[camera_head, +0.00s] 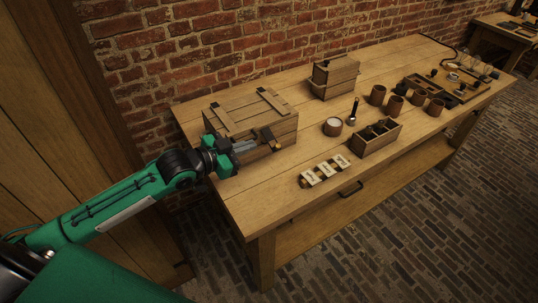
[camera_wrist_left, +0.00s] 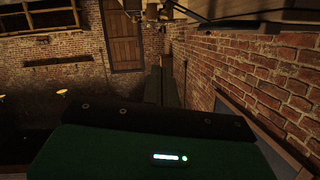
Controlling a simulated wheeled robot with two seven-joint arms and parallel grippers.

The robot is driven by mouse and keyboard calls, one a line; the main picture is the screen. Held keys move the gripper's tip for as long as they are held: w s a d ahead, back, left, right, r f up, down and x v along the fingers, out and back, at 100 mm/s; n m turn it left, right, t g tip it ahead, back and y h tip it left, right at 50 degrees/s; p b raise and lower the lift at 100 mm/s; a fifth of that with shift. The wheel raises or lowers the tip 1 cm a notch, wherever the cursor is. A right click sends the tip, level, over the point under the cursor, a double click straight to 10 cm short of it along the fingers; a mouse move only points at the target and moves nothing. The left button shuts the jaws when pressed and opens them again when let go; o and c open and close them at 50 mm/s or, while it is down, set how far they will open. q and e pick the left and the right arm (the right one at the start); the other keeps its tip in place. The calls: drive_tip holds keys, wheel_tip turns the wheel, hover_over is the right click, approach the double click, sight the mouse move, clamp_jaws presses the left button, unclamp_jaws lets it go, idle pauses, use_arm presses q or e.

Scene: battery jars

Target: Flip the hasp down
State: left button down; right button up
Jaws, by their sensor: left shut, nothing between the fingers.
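A wooden chest (camera_head: 282,130) with a closed plank lid and two cross battens stands at the left end of the table. A small brown and dark fitting, which looks like the hasp (camera_head: 267,134), is at the front upper edge of the chest. It is too small to tell its exact angle. My left gripper (camera_head: 250,146) is shut and empty at the front of the chest, just left of the hasp; I cannot tell whether they touch. The left wrist view shows the dark gripper fingers (camera_wrist_left: 167,85) but not the hasp. My right gripper is not in view.
The wooden table (camera_head: 240,205) also bears a smaller box (camera_head: 334,77), an open divided crate (camera_head: 375,140), a white-topped jar (camera_head: 332,127), several brown cups (camera_head: 378,95) and a rack with pale pieces (camera_head: 325,171). A brick wall (camera_head: 180,50) rises behind.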

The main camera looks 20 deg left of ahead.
sight(272, 138)
use_arm(q)
drive_tip(key=m, duration=0.1)
drive_tip(key=s+m, duration=0.1)
drive_tip(key=shift+d+r+m, duration=0.2)
drive_tip(key=shift+d+m, duration=0.15)
drive_tip(key=shift+m, duration=0.05)
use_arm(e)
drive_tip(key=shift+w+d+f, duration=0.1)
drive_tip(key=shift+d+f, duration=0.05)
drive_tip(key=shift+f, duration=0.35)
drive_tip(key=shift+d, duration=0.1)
use_arm(q)
drive_tip(key=w+d+f+p, duration=0.2)
drive_tip(key=w+d+f, duration=0.2)
drive_tip(key=w, duration=0.5)
drive_tip(key=shift+f, duration=0.95)
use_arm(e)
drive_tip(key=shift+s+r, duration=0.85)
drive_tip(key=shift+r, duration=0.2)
use_arm(q)
drive_tip(key=shift+w, duration=0.1)
